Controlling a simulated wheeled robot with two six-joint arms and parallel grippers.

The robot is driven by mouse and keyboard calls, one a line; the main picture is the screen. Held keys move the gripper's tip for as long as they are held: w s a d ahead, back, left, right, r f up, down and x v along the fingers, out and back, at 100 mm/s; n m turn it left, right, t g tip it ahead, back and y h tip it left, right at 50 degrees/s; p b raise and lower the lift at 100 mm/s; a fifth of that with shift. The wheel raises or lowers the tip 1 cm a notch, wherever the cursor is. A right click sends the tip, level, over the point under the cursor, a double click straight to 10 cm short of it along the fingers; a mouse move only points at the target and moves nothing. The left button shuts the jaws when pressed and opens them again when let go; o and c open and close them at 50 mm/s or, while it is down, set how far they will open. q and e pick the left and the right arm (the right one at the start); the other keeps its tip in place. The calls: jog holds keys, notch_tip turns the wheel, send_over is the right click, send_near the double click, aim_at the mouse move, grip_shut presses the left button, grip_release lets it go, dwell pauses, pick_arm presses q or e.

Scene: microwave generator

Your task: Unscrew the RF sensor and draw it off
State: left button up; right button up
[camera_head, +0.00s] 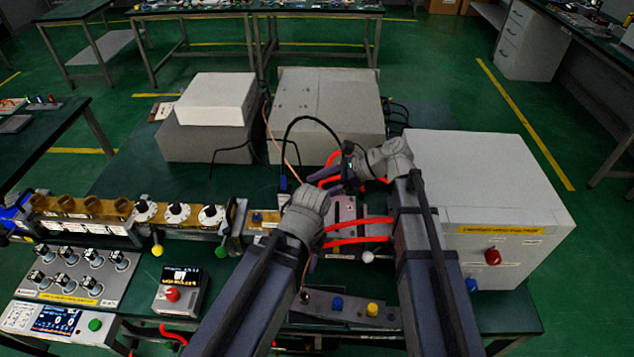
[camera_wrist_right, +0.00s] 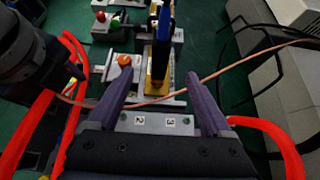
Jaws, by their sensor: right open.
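In the right wrist view, my right gripper (camera_wrist_right: 158,79) is open, with its two dark fingers apart. A tall blue and black part on a gold-coloured base (camera_wrist_right: 154,82) stands beyond and between the fingertips. I cannot tell for certain whether it is the RF sensor. A thin copper-coloured cable (camera_wrist_right: 221,74) crosses in front of it, close to the fingertips. In the head view, my right gripper (camera_head: 336,168) points left over the bench, behind my left wrist. My left gripper's fingers are hidden by its own wrist, so their state does not show.
A waveguide row with white knobs (camera_head: 178,211) runs left of the arms. Red hoses (camera_head: 358,241) arch between the arms. A large white cabinet (camera_head: 480,180) stands close on the right. Grey boxes (camera_head: 325,105) stand behind, and a black cable (camera_head: 309,119) loops near the right gripper.

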aim_at(287, 187)
jog(key=shift+b+x, duration=0.8)
jog(key=shift+x, duration=0.6)
jog(key=shift+b+x, duration=1.7)
jog(key=shift+x, duration=1.65)
grip_shut()
jog(key=shift+r, duration=0.2)
jog(key=shift+r+p, duration=1.95)
jog(key=shift+p, duration=0.2)
